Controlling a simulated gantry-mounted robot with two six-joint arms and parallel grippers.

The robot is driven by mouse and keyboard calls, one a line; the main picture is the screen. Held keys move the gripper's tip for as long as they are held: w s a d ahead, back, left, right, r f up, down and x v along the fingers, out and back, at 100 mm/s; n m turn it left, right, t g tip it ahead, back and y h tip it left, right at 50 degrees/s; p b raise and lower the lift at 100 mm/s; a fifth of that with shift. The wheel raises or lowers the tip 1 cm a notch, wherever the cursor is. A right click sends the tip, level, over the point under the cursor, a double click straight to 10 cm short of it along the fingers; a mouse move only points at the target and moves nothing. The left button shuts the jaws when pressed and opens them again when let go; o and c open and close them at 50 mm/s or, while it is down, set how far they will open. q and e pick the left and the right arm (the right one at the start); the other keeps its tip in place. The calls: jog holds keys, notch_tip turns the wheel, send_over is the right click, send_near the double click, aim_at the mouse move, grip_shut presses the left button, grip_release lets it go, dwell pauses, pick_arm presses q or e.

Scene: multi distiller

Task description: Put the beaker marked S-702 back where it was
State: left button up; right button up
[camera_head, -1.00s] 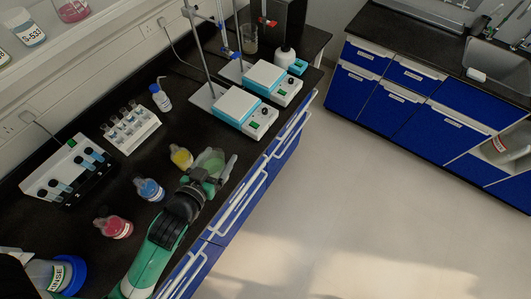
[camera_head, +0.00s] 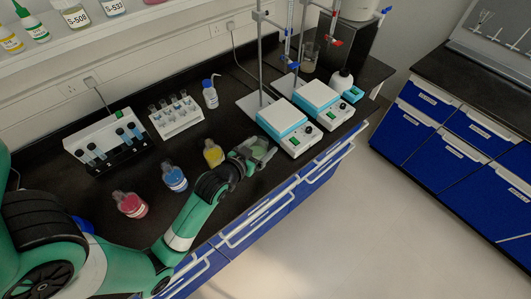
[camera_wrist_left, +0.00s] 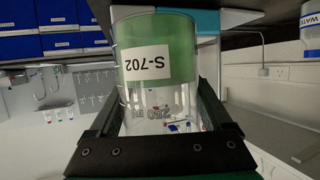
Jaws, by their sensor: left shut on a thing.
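The beaker marked S-702 (camera_wrist_left: 160,80) holds green liquid, and its white label appears upside down in the left wrist view. In the head view the beaker (camera_head: 260,148) is near the bench's front edge, right of a yellow-filled flask (camera_head: 213,153) and in front of the hotplates. My left gripper (camera_head: 247,158) is shut around its sides; both fingers (camera_wrist_left: 160,120) flank the glass in the wrist view. I cannot tell whether its base touches the black bench (camera_head: 225,205). My right gripper is not in view.
Blue (camera_head: 175,178) and red (camera_head: 131,204) flasks stand left of the yellow one. Two stirrer hotplates (camera_head: 281,118) (camera_head: 318,95) with stands are behind and right of the beaker. A tube rack (camera_head: 178,120) and wash bottle (camera_head: 210,95) stand at the back. The shelf (camera_head: 95,38) holds labelled containers.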

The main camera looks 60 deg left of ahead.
pick_arm(q)
jog(key=w+a+f, duration=0.1)
jog(key=a+f+b, duration=0.1)
jog(key=f, duration=0.1)
jog(key=w+a+f+b, duration=0.1)
jog(key=f, duration=0.1)
jog(key=shift+w+a, duration=0.15)
jog(key=shift+w, duration=0.2)
jog(key=shift+w+a+f, duration=0.2)
jog(key=shift+w, duration=0.05)
jog(key=shift+w+a+f+b, duration=0.15)
jog(key=shift+f+b, duration=0.85)
jog(key=shift+f, duration=0.85)
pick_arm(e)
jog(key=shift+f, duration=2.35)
pick_arm(q)
jog(key=shift+f, duration=0.1)
jog(key=o, duration=1.5)
jog(key=shift+f, duration=0.1)
jog(key=shift+c, duration=0.2)
jog(key=shift+s+r, duration=0.2)
jog(key=shift+r, duration=0.15)
jog(key=p+v, duration=0.3)
jog(key=v, duration=0.8)
jog(key=shift+s+d, duration=0.2)
jog(key=shift+d, duration=0.05)
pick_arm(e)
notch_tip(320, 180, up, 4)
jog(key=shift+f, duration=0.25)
